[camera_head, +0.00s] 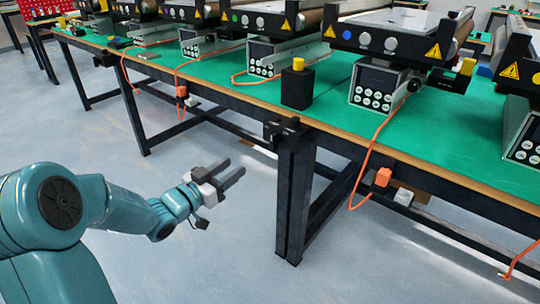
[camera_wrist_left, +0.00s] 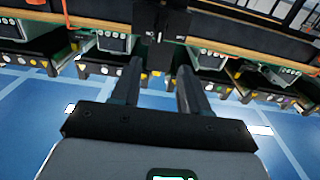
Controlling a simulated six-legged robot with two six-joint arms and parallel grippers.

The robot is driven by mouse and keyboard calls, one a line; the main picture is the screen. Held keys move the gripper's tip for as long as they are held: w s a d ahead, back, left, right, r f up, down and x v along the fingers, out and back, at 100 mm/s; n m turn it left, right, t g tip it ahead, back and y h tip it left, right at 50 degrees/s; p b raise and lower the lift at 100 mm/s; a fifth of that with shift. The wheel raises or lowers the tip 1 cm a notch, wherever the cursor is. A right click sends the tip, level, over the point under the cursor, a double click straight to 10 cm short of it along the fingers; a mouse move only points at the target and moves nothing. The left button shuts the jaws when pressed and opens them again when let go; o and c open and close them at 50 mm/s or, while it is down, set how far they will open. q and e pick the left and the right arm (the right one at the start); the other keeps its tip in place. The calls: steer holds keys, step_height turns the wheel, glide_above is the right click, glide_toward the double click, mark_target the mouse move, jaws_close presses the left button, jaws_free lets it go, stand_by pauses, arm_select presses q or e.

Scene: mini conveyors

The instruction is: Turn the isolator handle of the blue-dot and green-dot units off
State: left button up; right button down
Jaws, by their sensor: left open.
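The blue-dot unit (camera_head: 376,42) is a dark mini conveyor on the green-topped bench, with its blue dot at the left of its front panel. The green-dot unit (camera_head: 250,22) stands farther back to its left. A black box (camera_head: 297,90) with a yellow knob (camera_head: 298,64) stands between them. Another yellow knob (camera_head: 467,67) is on a dark box right of the blue-dot unit. My left gripper (camera_head: 233,166) is open and empty, in the air in front of the bench. In the left wrist view its fingers (camera_wrist_left: 158,88) are apart, with a dark box with white marks (camera_wrist_left: 160,40) beyond. My right gripper is not seen.
The green bench (camera_head: 420,140) has a wooden front edge and a dark leg (camera_head: 295,195) to the right of my gripper. Orange cables (camera_head: 374,145) hang over its front edge. More conveyor units stand at both sides. The floor (camera_head: 200,255) before the bench is clear.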

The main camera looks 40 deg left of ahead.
mark_target(271, 142)
arm_select(q)
steer(key=w, duration=0.5)
steer(key=w+d+b, duration=0.1)
steer(key=w, duration=0.5)
steer(key=w+b, duration=0.1)
steer(key=w, duration=0.4)
steer(key=shift+w+d+f, duration=0.15)
jaws_close()
